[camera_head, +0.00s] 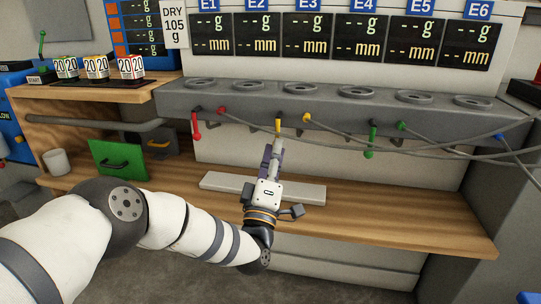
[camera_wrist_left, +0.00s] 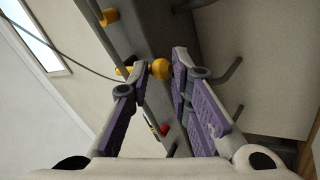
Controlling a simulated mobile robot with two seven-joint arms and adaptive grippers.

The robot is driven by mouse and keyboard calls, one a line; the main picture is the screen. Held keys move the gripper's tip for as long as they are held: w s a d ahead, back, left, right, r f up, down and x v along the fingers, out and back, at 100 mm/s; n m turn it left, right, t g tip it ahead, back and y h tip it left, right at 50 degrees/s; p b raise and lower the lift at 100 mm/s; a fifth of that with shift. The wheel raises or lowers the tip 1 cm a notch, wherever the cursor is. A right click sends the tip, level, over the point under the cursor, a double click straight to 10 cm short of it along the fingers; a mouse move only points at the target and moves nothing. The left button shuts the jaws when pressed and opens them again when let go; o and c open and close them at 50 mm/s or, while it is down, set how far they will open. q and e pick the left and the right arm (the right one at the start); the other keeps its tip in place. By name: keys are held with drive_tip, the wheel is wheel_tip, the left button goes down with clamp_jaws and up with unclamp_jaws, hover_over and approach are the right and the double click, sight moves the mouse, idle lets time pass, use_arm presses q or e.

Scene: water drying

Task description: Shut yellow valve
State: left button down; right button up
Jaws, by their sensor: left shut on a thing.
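The yellow valve (camera_head: 278,126) is on the front of the grey pipe bench, below the ring openings and left of centre. In the left wrist view its round yellow knob (camera_wrist_left: 160,69) sits between the fingertips. My left gripper (camera_head: 275,152) reaches up to it from below, with its fingers pointing up at the bench. In the left wrist view the left gripper (camera_wrist_left: 157,74) has its purple-padded fingers closed on the yellow valve, one on each side. Part of the valve handle is hidden by the fingers. My right gripper is not in view.
A red valve (camera_head: 196,126) hangs to the left and a green valve (camera_head: 371,142) to the right. Grey hoses (camera_head: 430,150) run across the right side. A white strip (camera_head: 310,192) lies on the wooden shelf (camera_head: 400,222). A green handled panel (camera_head: 118,160) stands at left.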

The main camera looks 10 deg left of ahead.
use_arm(q)
drive_tip(key=shift+w+r+n+y, duration=0.1)
drive_tip(key=shift+r+n+y, duration=0.25)
drive_tip(key=shift+n+y, duration=0.05)
drive_tip(key=c, duration=1.7)
unclamp_jaws()
drive_tip(key=shift+o, duration=1.3)
drive_tip(key=shift+w+d+f, duration=0.1)
drive_tip(key=shift+d+f, duration=0.05)
drive_tip(key=shift+f, duration=0.15)
